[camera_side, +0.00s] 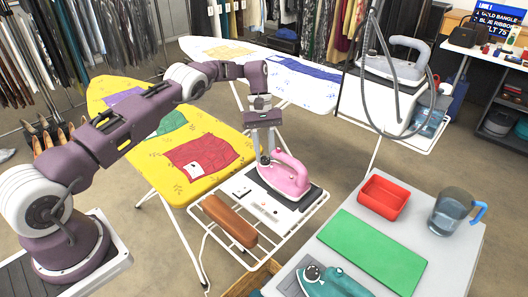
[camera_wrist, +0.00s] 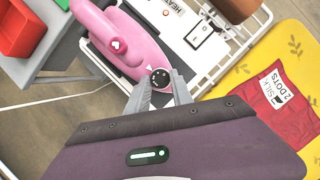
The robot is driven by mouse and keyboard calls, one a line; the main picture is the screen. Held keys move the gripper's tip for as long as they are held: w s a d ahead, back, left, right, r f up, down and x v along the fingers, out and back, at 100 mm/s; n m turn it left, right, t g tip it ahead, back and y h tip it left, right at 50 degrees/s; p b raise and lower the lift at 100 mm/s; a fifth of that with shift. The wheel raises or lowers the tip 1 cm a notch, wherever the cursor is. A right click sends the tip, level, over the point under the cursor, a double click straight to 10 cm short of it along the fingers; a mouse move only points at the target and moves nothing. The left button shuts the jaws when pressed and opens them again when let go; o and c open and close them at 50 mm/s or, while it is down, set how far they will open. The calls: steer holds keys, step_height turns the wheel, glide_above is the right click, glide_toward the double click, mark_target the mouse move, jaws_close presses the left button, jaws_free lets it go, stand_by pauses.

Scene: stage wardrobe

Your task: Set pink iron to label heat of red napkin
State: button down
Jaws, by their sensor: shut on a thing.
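The pink iron (camera_side: 286,176) rests on a dark plate on the white wire rack at the end of the yellow ironing board. It also shows in the wrist view (camera_wrist: 118,38), with a black dial (camera_wrist: 160,76) at its near end. My gripper (camera_wrist: 160,88) is shut on this dial, one finger on either side; in the side view my gripper (camera_side: 265,157) reaches down to the iron's left end. The red napkin (camera_side: 202,155) lies flat on the yellow board. Its white label (camera_wrist: 276,89) reads "SILK 2 DOTS" in the wrist view. The dial's exact setting is too small to tell.
A brown roll (camera_side: 230,221) lies on the rack, left of the iron. A table in front holds a green mat (camera_side: 373,247), a red tray (camera_side: 384,196), a jug (camera_side: 451,212) and a teal iron (camera_side: 335,284). Another iron (camera_side: 392,68) stands behind.

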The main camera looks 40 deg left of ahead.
steer(key=shift+w+m, duration=0.1)
steer(key=shift+m, duration=0.5)
stand_by(0.3)
steer(key=c, duration=1.1)
jaws_free()
steer(key=shift+r, duration=0.1)
